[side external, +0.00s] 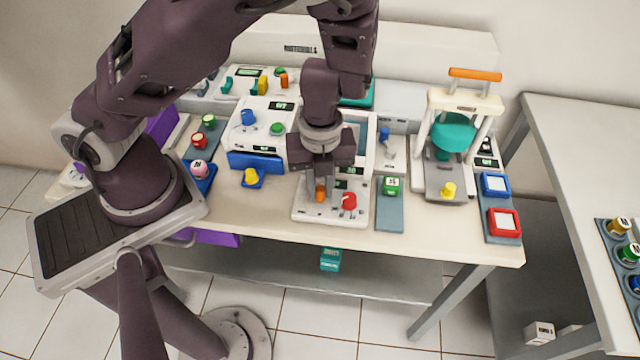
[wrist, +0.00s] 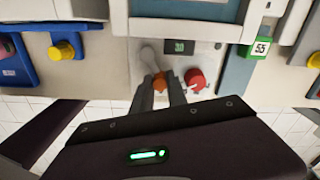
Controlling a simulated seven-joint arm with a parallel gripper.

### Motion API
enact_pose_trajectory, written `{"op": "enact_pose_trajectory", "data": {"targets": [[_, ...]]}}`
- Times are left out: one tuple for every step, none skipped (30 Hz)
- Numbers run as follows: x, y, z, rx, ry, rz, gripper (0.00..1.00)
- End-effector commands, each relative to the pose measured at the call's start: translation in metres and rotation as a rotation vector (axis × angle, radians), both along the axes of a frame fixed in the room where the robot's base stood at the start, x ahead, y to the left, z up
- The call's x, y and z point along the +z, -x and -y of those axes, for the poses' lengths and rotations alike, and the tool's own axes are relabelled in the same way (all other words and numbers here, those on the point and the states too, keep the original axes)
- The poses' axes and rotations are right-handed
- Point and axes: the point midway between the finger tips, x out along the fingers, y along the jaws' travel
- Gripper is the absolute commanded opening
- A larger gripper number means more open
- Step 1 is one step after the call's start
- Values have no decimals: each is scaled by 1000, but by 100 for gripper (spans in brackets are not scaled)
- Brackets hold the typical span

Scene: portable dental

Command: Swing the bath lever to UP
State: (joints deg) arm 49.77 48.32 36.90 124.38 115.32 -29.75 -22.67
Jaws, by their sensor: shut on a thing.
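The bath is a white unit (side external: 330,215) at the front middle of the table, with a small green display and a red knob (side external: 349,201). Its orange-tipped lever (side external: 320,194) stands left of the red knob. My gripper (side external: 319,190) reaches down over the unit and is shut on the lever. In the wrist view the orange lever tip (wrist: 161,81) sits between my two fingers, and the red knob (wrist: 195,78) is just right of them. The fingers hide part of the lever. I cannot read any UP mark.
A blue-grey mat with a green block (side external: 390,186) lies right of the bath. A yellow knob on a blue base (side external: 251,178) lies to its left. A white stand with an orange handle (side external: 475,75) stands further right. The table's front edge is close.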

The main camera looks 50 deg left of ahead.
Motion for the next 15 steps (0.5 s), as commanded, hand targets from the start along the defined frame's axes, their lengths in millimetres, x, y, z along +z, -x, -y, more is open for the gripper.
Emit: {"op": "enact_pose_trajectory", "data": {"targets": [[0, -1, 0, 1, 1, 3, 0], [0, -1, 1, 1, 1, 3, 0], [0, -1, 1, 1, 1, 3, 0], [0, -1, 1, 1, 1, 3, 0], [0, -1, 1, 1, 1, 3, 24], [0, -1, 0, 0, 1, 3, 32], [0, -1, 0, 0, 1, 3, 38], [0, -1, 0, 0, 1, 2, 40], [0, -1, 0, 0, 1, 2, 40], [0, -1, 0, 0, 1, 2, 40], [0, -1, 0, 0, 1, 2, 40], [0, -1, 0, 0, 1, 2, 40], [0, 0, 0, 0, 1, 2, 40], [0, 0, 0, 0, 1, 2, 40], [0, 0, 0, 0, 0, 1, 40]]}}
